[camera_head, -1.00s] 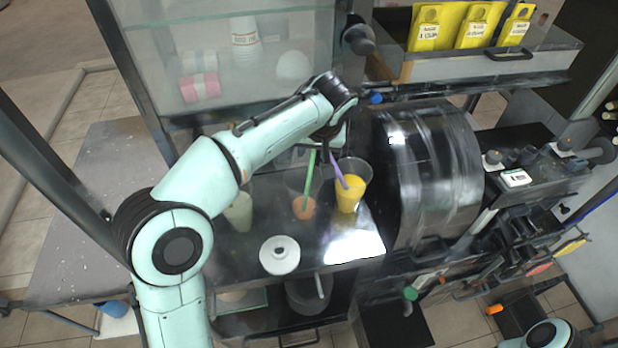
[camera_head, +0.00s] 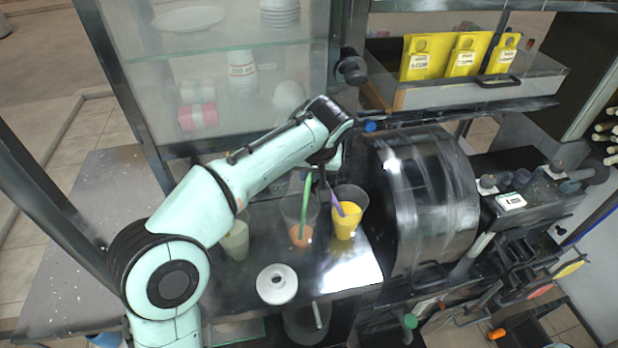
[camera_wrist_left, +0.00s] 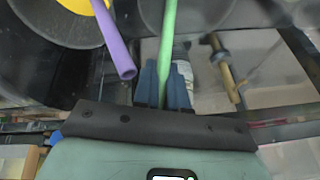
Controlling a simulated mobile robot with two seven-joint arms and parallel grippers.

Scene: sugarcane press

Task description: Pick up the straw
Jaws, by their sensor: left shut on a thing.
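A green straw (camera_head: 305,205) stands tilted in a clear cup with a little orange drink (camera_head: 300,237) on the dark counter. A purple straw (camera_head: 338,205) leans in the clear cup of yellow drink (camera_head: 347,222) just to the right. My left gripper (camera_head: 323,182) is above these cups. In the left wrist view, its blue fingers (camera_wrist_left: 163,82) are closed around the green straw (camera_wrist_left: 168,38). The purple straw (camera_wrist_left: 118,45) shows to the left there, apart from the fingers. My right gripper is out of view.
A pale drink cup (camera_head: 237,240) stands left of the straws, partly behind my arm. A white lidded dish (camera_head: 277,284) sits in front. A shiny dark drum (camera_head: 425,200) stands close on the right, and a glass cabinet (camera_head: 225,60) behind.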

